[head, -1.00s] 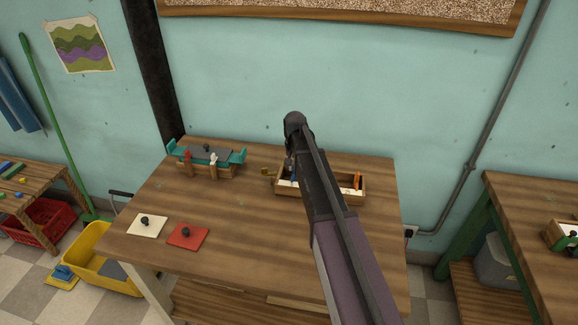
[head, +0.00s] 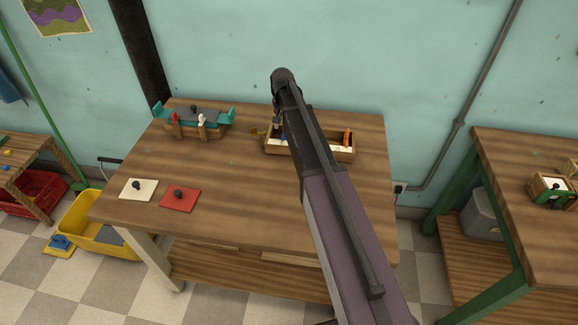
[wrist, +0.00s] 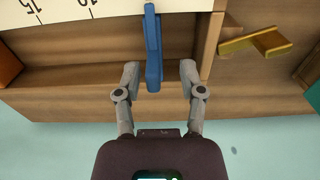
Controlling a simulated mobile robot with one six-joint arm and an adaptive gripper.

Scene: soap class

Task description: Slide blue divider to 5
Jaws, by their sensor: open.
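The blue divider (wrist: 153,50) stands in a wooden box (head: 330,155). In the wrist view it is right of the printed 15 and 10 on the white scale strip (wrist: 60,12). No number shows at the divider itself. My gripper (wrist: 160,72) is open, with one grey finger on each side of the divider's near end. Gaps show between fingers and divider.
An orange divider (head: 347,137) stands in the box's right part. A brass piece (wrist: 255,42) sits beside the box wall. A teal-ended wooden fixture (head: 195,120) stands left on the table. White (head: 138,188) and red (head: 180,198) knobbed plates lie at front left.

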